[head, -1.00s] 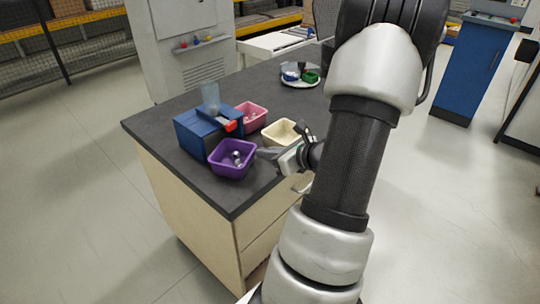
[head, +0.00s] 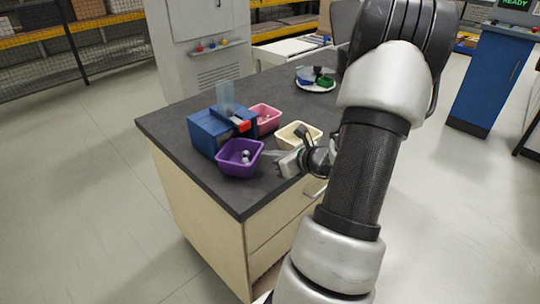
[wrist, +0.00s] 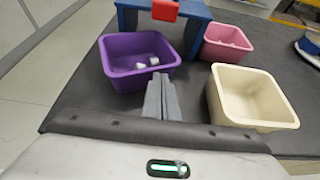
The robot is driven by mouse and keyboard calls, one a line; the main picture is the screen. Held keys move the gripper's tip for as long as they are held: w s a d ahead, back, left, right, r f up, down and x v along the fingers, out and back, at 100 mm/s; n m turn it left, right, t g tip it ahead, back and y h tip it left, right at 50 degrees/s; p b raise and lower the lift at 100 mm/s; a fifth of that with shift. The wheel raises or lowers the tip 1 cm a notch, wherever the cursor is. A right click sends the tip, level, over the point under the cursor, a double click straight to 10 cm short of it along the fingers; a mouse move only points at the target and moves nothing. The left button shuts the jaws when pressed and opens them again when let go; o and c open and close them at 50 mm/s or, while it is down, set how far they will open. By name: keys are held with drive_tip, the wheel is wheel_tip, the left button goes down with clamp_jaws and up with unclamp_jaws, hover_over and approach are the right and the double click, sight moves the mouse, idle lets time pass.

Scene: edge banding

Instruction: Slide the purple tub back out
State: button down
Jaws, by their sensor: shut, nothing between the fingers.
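The purple tub (head: 240,158) sits on the dark worktop in front of the blue machine (head: 211,131), close against or just short of its opening; a few small pale pieces lie in it. It also shows in the wrist view (wrist: 128,68), at the upper left. My gripper (head: 270,155) is at the tub's right side, low over the worktop. In the wrist view its fingers (wrist: 160,88) are together and empty, with the tips near the tub's near right corner. I cannot tell whether they touch it.
A cream tub (head: 298,134) stands right beside my gripper and looks empty. A pink tub (head: 264,117) with small pieces stands behind, next to the machine. A white plate (head: 315,85) with coloured items is at the back. The worktop's front left is clear.

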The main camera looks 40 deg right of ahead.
drive_tip(key=shift+f, duration=0.4)
drive_tip(key=shift+s+d+r, duration=0.1)
drive_tip(key=shift+s, duration=1.3)
drive_tip(key=shift+s+d, duration=0.1)
drive_tip(key=shift+s, duration=1.25)
drive_tip(key=r+p, duration=0.2)
drive_tip(key=w+r+p, duration=0.1)
drive_tip(key=r+p, duration=0.1)
drive_tip(key=r, duration=0.1)
drive_tip(key=shift+w, duration=0.1)
